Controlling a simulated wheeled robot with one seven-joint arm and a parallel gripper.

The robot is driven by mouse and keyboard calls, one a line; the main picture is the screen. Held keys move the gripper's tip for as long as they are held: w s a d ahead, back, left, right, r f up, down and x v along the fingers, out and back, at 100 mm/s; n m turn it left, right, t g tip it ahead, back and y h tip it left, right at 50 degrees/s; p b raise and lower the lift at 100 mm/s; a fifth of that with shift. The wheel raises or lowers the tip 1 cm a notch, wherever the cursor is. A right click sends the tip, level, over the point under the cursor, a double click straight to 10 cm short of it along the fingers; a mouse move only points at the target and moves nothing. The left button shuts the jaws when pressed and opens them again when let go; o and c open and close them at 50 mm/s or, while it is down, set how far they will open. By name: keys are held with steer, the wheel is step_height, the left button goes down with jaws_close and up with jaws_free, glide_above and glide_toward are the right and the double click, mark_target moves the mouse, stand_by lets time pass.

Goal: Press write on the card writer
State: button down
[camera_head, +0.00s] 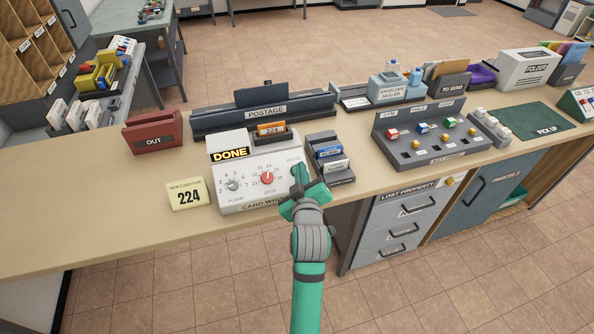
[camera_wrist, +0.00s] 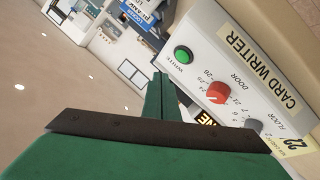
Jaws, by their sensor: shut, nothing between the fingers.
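The card writer (camera_head: 243,196) is a pale box on the counter with a grey floor dial (camera_head: 233,185), a red door dial (camera_head: 267,178) and a yellow display reading DONE (camera_head: 230,153). An orange card marked 224 (camera_head: 271,128) stands in the slot at its back. In the wrist view the green write button (camera_wrist: 183,55) shows on the panel beside the red dial (camera_wrist: 217,93). My gripper (camera_head: 297,170) is shut and empty at the writer's right side, by the write label. In the wrist view its closed fingers (camera_wrist: 160,78) are apart from the button in the picture; the depth gap is unclear.
A yellow note reading 224 (camera_head: 187,194) lies left of the writer. A dark card rack (camera_head: 333,165) stands close to its right. The postage unit (camera_head: 264,107) is behind, and a red OUT tray (camera_head: 153,132) is at back left. The front left counter is clear.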

steer(key=shift+s+d+r, duration=0.15)
steer(key=shift+s+r, duration=0.15)
steer(key=shift+r, duration=0.35)
steer(key=shift+s, duration=0.15)
